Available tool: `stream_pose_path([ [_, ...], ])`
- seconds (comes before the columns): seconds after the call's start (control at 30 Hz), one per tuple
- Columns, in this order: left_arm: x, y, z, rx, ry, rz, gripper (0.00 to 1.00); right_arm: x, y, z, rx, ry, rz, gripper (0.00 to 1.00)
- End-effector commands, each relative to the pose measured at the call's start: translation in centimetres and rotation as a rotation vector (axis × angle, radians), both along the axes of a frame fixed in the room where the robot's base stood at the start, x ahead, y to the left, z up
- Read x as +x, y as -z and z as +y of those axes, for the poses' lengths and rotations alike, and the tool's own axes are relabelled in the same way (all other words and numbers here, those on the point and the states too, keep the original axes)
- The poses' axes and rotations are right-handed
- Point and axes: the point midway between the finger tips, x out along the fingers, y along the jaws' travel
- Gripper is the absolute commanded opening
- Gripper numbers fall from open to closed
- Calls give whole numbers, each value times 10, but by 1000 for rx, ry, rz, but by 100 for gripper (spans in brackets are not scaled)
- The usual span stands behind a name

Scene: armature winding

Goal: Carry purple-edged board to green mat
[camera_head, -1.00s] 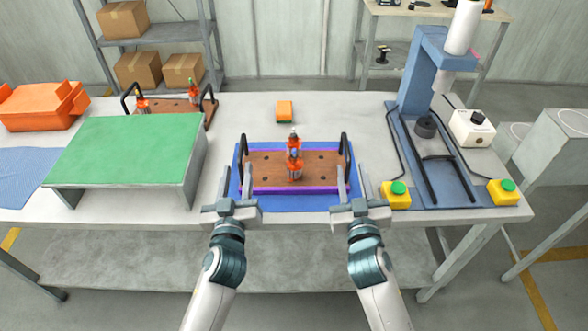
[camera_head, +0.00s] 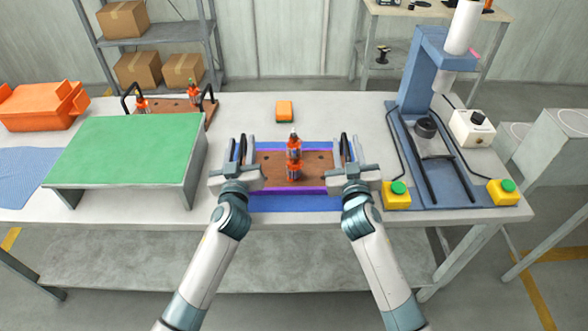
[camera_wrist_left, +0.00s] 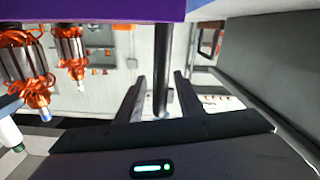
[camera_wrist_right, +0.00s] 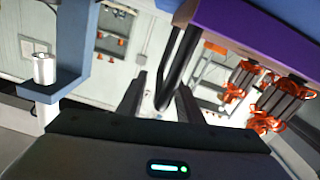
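The purple-edged board (camera_head: 318,178) lies on a blue mat (camera_head: 290,203) in the middle of the table. It carries two orange-wound armatures (camera_head: 294,171) and has a black handle at each end. My left gripper (camera_head: 242,149) is at the left handle; in the left wrist view that handle (camera_wrist_left: 162,70) stands between its parted fingers. My right gripper (camera_head: 345,149) is at the right handle; in the right wrist view that handle (camera_wrist_right: 171,72) also stands between parted fingers. The green mat (camera_head: 130,146) lies on a raised stand at the left, empty.
Another board with armatures (camera_head: 176,106) stands behind the green mat. An orange bin (camera_head: 42,108) is at far left. A small orange-yellow block (camera_head: 284,111) lies behind the blue mat. A blue press (camera_head: 424,80) and yellow button boxes (camera_head: 397,195) are at the right.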

Motion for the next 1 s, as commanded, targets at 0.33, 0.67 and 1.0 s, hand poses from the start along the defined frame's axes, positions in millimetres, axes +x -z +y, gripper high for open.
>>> stream_pose_path([
  [0.33,0,0,0,-1,0,0,0,0,0,0,-1,0,0,0],
  [0.67,0,-3,1,-2,-2,-3,0,0,-3,-1,-1,0,-3,0],
  [1.0,0,-16,1,-2,-3,-4,0,0,-15,-1,-3,2,-2,0],
])
